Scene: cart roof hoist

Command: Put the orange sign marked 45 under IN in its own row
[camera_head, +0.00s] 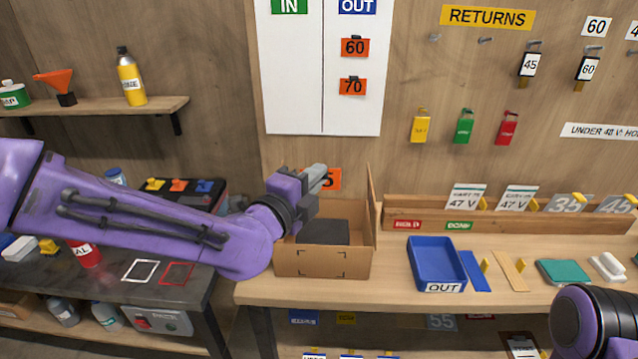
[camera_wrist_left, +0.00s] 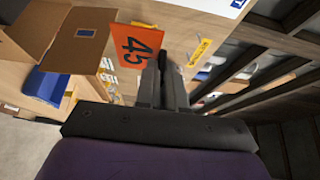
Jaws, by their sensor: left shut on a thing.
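My left gripper (camera_head: 319,174) is shut on the orange sign marked 45 (camera_head: 332,180), holding it above the open cardboard box. In the head view the gripper covers part of the sign. The sign (camera_wrist_left: 137,45) shows its 45 sideways by the fingers (camera_wrist_left: 165,82) in the left wrist view. The white board (camera_head: 295,105) on the wall has a green IN header (camera_head: 289,5) and a blue OUT header (camera_head: 357,6). Orange signs 60 (camera_head: 355,47) and 70 (camera_head: 353,87) hang under OUT. The visible area under IN is bare. My right gripper is out of view.
The cardboard box (camera_head: 305,263) stands on the wooden bench (camera_head: 390,287), below the board. Yellow, green and red tags hang on the wall at right. A shelf (camera_head: 110,107) juts out at left.

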